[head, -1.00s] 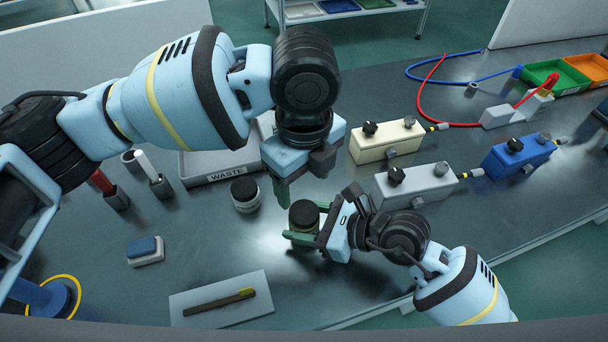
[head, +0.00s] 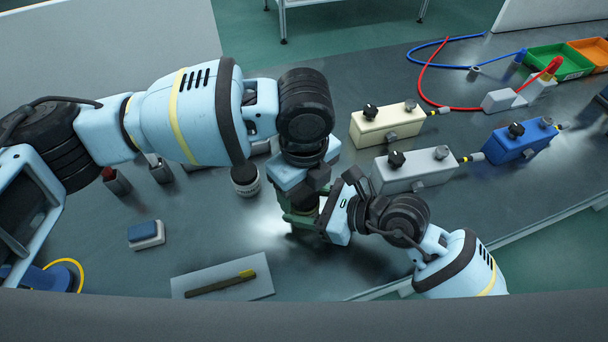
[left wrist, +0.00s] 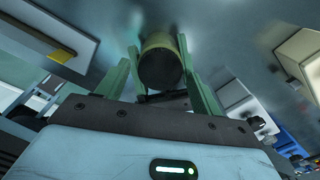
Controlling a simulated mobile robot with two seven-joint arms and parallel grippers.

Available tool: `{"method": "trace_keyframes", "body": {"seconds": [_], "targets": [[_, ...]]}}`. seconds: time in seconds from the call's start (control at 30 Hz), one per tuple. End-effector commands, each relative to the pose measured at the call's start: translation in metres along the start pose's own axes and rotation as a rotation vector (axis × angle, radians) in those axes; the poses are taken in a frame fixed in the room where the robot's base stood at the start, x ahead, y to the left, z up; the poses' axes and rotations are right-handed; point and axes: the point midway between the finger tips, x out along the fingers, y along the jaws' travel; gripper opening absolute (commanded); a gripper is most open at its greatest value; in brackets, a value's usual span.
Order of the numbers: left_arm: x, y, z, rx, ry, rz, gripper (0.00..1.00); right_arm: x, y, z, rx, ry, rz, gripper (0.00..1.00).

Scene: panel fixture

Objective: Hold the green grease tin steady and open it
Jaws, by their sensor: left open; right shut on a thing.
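The green grease tin (left wrist: 158,42) shows in the left wrist view, an olive tin with a dark lid (left wrist: 161,70) facing the camera. In the head view it is almost wholly hidden by my grippers. My right gripper (head: 301,217) is shut on the tin, low over the bench. My left gripper (head: 299,197) points down over the tin from above. In the left wrist view its green fingers (left wrist: 160,82) are open, one on each side of the lid. Whether either finger touches the lid I cannot tell.
A white jar with a black lid (head: 246,181) stands just left of the grippers. Cream (head: 387,127), grey (head: 414,171) and blue (head: 518,142) boxes stand to the right. A pale board with a brush-like tool (head: 222,282) lies in front. The bench between board and grippers is clear.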

Motion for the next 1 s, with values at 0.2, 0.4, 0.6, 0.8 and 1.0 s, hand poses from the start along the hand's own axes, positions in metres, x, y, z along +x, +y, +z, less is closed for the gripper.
{"method": "trace_keyframes", "body": {"seconds": [0.2,0.4,0.6,0.8,1.0], "targets": [[0.0037,0.0001,0.0003,0.0,-0.001,0.0,0.66,0.0,-0.0001,0.0,0.0,0.0,0.0,0.0],[0.0034,0.0001,0.0001,0.0,-0.001,0.0,0.56,0.0,-0.0001,0.0,0.0,0.0,0.0,0.0],[0.0033,0.0001,0.0001,0.0,0.0,0.0,0.3,0.0,-0.0002,0.0001,0.0,0.0,0.0,0.0],[0.0033,0.0001,-0.0002,-0.017,0.0,0.0,0.21,-0.0001,-0.0002,0.0001,0.0,0.0,0.0,0.0],[0.0035,0.0001,-0.0011,-0.254,0.003,0.0,0.21,-0.0001,-0.0002,0.0001,0.0,0.0,-0.001,0.0]]}}
